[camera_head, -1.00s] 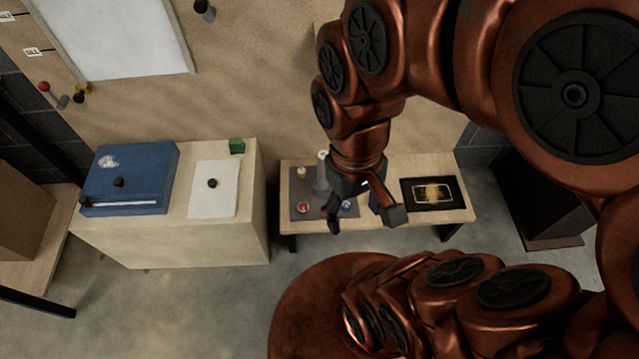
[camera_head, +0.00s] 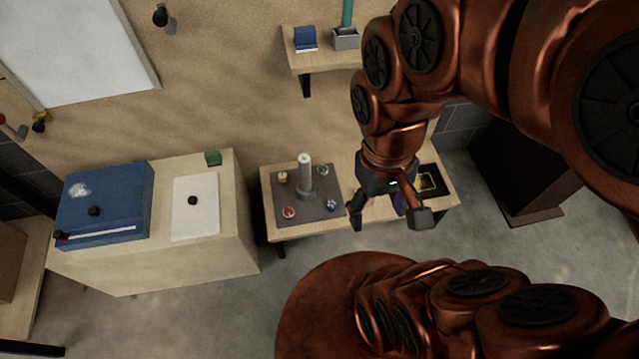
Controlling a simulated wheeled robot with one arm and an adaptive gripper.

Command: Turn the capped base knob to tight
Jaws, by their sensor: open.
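A grey mat (camera_head: 265,192) lies on the left part of a low wooden table. On it stands an upright pale post on a wider grey base (camera_head: 305,178). Around the post are small round knobs: a yellowish one (camera_head: 283,177), a green one (camera_head: 323,170), a red one (camera_head: 289,212) and a blue one (camera_head: 331,205). I cannot tell which of these is the capped base knob. My gripper (camera_head: 388,221) is open and empty, pointing down to the right of the mat, apart from the post and knobs. It partly hides the table behind it.
A black tray (camera_head: 431,184) lies at the table's right end. A pale cabinet (camera_head: 190,262) to the left bears a blue case (camera_head: 105,200), a white sheet (camera_head: 195,218) and a green block (camera_head: 213,158). A wall shelf (camera_head: 325,62) is behind.

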